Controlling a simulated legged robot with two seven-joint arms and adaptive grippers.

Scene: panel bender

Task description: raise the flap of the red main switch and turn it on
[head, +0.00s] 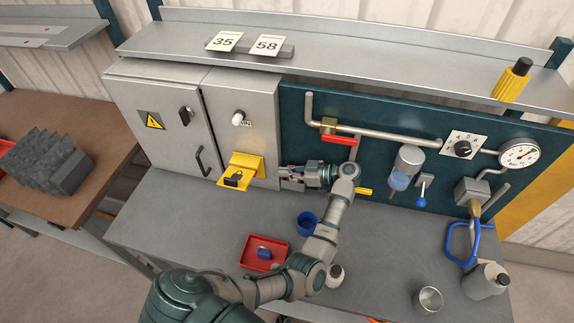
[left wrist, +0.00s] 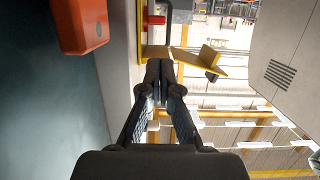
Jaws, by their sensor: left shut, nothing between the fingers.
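On the grey cabinet front, a yellow flap (head: 246,163) juts out with a black part (head: 233,180) on it. It also shows in the left wrist view (left wrist: 200,66), just beyond my fingertips. A small red piece (left wrist: 156,20) shows by the yellow part there; I cannot tell whether it is the main switch. No red switch shows clearly in the head view. My left gripper (head: 287,174) is just right of the flap, pointing left at it; in the left wrist view its fingers (left wrist: 159,72) are shut and empty. Contact with the flap cannot be told. My right gripper is not in view.
A teal panel (head: 400,120) with pipes, a red-handled valve (head: 338,139) and a gauge (head: 519,155) is right of the cabinet. Below are a red tray (head: 250,240), blue cup (head: 307,222) and metal cup (head: 428,299).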

